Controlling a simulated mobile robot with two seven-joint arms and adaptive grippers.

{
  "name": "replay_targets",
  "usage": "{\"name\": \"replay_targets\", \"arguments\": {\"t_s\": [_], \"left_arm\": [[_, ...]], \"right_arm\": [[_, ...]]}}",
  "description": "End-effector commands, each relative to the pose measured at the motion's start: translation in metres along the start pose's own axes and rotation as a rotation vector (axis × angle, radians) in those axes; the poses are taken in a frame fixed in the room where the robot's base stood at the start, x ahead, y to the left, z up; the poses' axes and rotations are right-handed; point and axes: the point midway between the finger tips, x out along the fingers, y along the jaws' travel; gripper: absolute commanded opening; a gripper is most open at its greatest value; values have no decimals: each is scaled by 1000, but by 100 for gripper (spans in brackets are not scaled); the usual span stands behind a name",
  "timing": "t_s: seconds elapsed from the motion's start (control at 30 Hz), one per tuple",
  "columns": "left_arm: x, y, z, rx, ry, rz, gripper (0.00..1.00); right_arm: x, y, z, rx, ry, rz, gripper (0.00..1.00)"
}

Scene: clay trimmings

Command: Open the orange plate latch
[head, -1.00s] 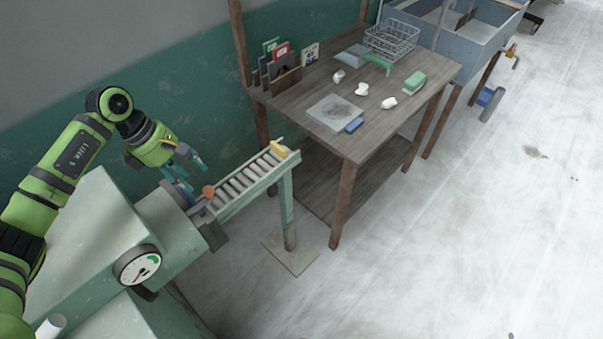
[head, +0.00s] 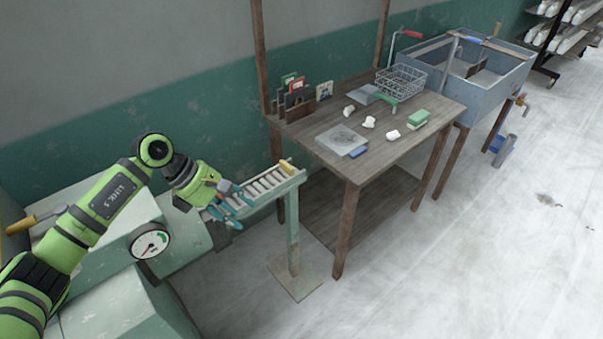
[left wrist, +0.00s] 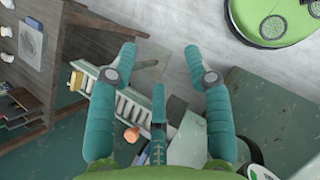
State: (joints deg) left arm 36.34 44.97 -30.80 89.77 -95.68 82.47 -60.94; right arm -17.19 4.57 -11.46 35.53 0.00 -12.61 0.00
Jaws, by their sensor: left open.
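The orange latch knob (left wrist: 131,134) shows in the left wrist view, at the machine end of the roller rack. It lies between my left and middle fingers in the picture, nearer the palm than the fingertips. I cannot tell whether any finger touches it. In the head view the knob is hidden behind my left gripper (head: 232,200), which hangs over the rack's near end. My left gripper also fills the left wrist view (left wrist: 160,68), its fingers spread and nothing held. My right gripper is in neither view.
The roller rack (head: 262,190) stands on a green post, with a yellow block (head: 287,166) at its far end. A green machine with a gauge (head: 150,243) is beside my arm. A wooden table (head: 395,150) with clay lumps stands right; open floor lies beyond.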

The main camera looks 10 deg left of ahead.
Motion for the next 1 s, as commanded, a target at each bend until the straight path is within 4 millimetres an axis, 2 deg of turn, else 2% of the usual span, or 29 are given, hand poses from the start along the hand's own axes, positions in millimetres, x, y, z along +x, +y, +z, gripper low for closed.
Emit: {"name": "replay_targets", "arguments": {"t_s": [0.2,0.53,0.77,0.9,1.0], "left_arm": [[18,-3,39,-49,-168,38,50],[27,-6,103,-187,-471,89,50],[19,-6,148,-352,-729,117,50],[6,-4,172,-506,-921,128,50],[-6,0,182,-622,-1045,134,50]], "right_arm": [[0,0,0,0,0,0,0],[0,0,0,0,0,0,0],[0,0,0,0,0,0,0],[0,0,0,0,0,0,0],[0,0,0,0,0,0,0]]}}
